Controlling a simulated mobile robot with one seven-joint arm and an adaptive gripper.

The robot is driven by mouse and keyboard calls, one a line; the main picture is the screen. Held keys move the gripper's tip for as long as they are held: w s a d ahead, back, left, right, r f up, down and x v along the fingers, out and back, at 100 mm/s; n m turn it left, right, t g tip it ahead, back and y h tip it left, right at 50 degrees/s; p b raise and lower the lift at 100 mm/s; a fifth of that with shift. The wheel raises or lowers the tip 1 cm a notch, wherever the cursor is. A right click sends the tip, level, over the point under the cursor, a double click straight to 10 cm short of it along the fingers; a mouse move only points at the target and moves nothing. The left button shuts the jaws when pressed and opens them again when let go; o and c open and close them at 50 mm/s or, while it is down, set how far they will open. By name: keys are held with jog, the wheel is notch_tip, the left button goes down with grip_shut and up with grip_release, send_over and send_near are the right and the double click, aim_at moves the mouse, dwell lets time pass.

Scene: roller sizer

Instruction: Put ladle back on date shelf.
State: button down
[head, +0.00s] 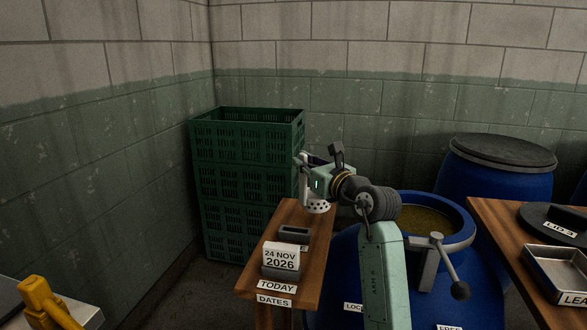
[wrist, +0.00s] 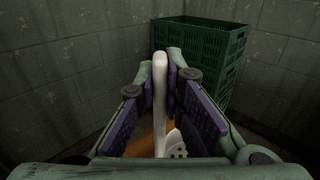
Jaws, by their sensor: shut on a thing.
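The ladle (head: 316,206) is white with a perforated bowl. It hangs bowl down from my gripper (head: 309,170), over the far end of the date shelf (head: 313,268). I cannot tell whether the bowl touches the wood. In the wrist view my gripper (wrist: 165,100) has its purple-padded fingers shut on the ladle's upright handle (wrist: 160,85), and part of the holed bowl (wrist: 174,146) shows below. The wooden shelf bears TODAY and DATES labels.
A date block (head: 281,258) reading 24 NOV 2026 and a dark slotted holder (head: 294,234) occupy the shelf. Stacked green crates (head: 247,180) stand behind it to the left. An open blue barrel (head: 480,260) is on the right, with another table (head: 500,235) beyond.

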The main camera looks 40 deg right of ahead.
jog(key=w+f+p, duration=0.1)
jog(key=w+f, duration=0.3)
jog(key=w, duration=0.1)
jog(key=shift+w+d+p, duration=0.3)
jog(key=shift+d+p, duration=0.1)
jog(key=c, duration=1.7)
grip_release()
jog(key=shift+f, duration=0.15)
jog(key=s+b, duration=0.1)
jog(key=s, duration=0.7)
jog(key=s+a+b, duration=0.1)
jog(key=s, duration=0.3)
jog(key=shift+r+b, duration=0.2)
jog(key=shift+b, duration=0.15)
